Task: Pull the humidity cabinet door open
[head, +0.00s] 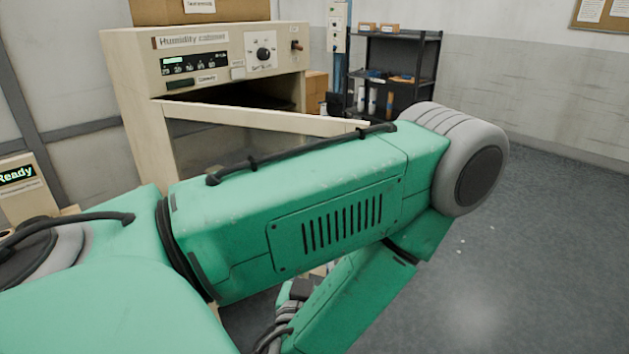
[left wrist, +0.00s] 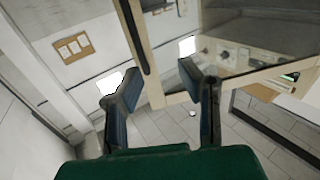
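The cream humidity cabinet (head: 185,50) stands at the back left of the head view. Its door (head: 265,117) is swung partway out, with a dark gap between it and the cabinet body. My left arm hides most of the door's front. In the left wrist view, the cream door frame (left wrist: 160,70) shows beyond the fingers, with a long dark handle (left wrist: 136,36) on it. My left gripper (left wrist: 160,82) has its two fingers wide apart, with nothing visibly held between them. I cannot tell whether a finger touches the door. My right gripper is not in view.
A cardboard box (head: 200,10) sits on top of the cabinet. A device reading "Ready" (head: 22,185) is at the far left. The grey floor (head: 540,250) on the right is clear.

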